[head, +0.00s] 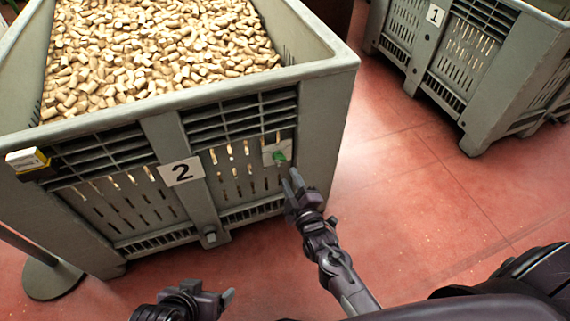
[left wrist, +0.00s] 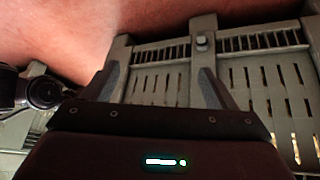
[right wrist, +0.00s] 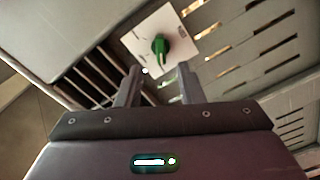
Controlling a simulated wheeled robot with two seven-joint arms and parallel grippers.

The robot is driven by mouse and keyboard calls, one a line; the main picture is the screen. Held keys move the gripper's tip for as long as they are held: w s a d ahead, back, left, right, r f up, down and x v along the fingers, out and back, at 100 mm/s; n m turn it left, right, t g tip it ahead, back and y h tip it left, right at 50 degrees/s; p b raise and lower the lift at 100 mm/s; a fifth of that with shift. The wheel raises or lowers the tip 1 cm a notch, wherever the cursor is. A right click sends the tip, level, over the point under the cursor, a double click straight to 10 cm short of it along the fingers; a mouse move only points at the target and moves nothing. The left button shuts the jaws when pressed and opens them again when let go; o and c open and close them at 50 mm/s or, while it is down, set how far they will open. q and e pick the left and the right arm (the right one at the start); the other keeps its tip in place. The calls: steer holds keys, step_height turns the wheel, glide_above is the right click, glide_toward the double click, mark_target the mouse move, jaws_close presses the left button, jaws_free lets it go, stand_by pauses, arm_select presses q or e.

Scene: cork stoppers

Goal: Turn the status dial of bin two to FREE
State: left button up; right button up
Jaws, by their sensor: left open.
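Bin two is a grey slatted crate (head: 320,120) full of corks, with a white "2" card (head: 181,171) on its front. Its status dial is a green knob (head: 278,157) on a pale square plate (head: 267,150) at the front's upper right. In the right wrist view the green knob (right wrist: 160,47) is beyond the fingertips; I cannot read any wording on the plate. My right gripper (head: 293,180) is just in front of and below the dial, its fingers (right wrist: 160,75) apart with nothing between them. My left gripper (head: 228,296) is low, away from the crate front, open and empty.
A yellow and white box (head: 27,160) is on bin two's left corner. A round dark stand base (head: 52,278) is on the floor at left. Bin one (head: 470,55) stands at the back right. The red floor (head: 410,190) between the bins is clear.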

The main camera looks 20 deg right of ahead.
mark_target(280, 160)
steer(key=w+b, duration=0.1)
steer(key=w, duration=0.6)
steer(key=shift+a+b, duration=0.2)
steer(key=shift+b, duration=0.15)
steer(key=shift+w, duration=0.25)
arm_select(q)
steer(key=w+d+r+t+h, duration=0.2)
steer(key=w+r+t, duration=0.3)
steer(key=w+r, duration=0.3)
steer(key=shift+d+r+t, duration=0.15)
steer(key=shift+d+t, duration=0.15)
steer(key=shift+t, duration=0.1)
arm_select(e)
steer(key=c, duration=0.7)
